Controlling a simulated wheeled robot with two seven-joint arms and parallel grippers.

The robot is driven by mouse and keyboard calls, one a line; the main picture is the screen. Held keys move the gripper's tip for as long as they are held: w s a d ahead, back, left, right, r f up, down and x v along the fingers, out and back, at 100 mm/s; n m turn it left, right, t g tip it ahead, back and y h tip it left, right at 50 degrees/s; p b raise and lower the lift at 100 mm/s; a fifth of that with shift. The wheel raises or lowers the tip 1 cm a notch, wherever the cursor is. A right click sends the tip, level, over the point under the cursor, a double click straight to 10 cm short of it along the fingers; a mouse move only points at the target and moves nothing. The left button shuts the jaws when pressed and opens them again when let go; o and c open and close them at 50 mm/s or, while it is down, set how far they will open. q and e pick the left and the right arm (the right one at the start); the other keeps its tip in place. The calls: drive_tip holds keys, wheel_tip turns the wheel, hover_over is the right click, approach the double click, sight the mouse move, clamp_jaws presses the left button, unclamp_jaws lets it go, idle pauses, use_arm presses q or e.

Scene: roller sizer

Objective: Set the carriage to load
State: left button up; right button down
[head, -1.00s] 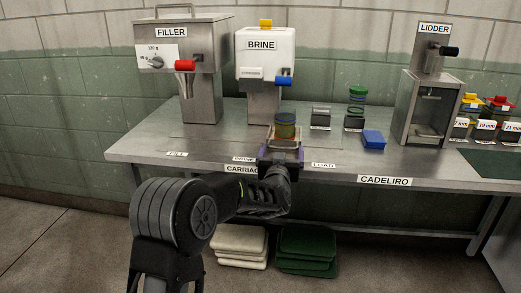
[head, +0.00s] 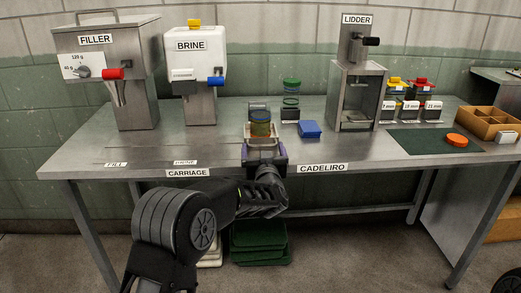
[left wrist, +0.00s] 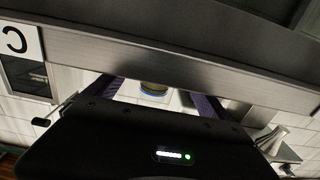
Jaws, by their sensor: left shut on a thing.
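The carriage (head: 264,141) is a small pale tray at the table's front edge, with a jar (head: 261,124) of yellowish-green contents standing upright on it. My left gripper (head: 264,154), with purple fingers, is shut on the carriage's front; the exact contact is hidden. The CARRIAGE label (head: 187,173) is on the front edge to the left. The FILL label (head: 116,164) and BRINE label (head: 185,162) lie left of the carriage. The LOAD label does not show now; the gripper and carriage cover that area. In the left wrist view, the jar (left wrist: 153,90) shows between the fingers. My right gripper is not in view.
The filler (head: 125,70) and brine dispenser (head: 192,70) stand at the back left. A blue block (head: 310,129) and a green-lidded stack (head: 291,95) are right of the carriage. The lidder (head: 358,80) stands farther right. Trays (head: 260,240) lie beneath the table.

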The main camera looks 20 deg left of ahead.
use_arm(q)
drive_tip(key=o, duration=1.8)
drive_tip(key=shift+w+d, duration=0.1)
drive_tip(key=shift+d, duration=0.25)
drive_tip(key=shift+c, duration=0.2)
drive_tip(key=v, duration=0.7)
drive_tip(key=shift+s, duration=0.4)
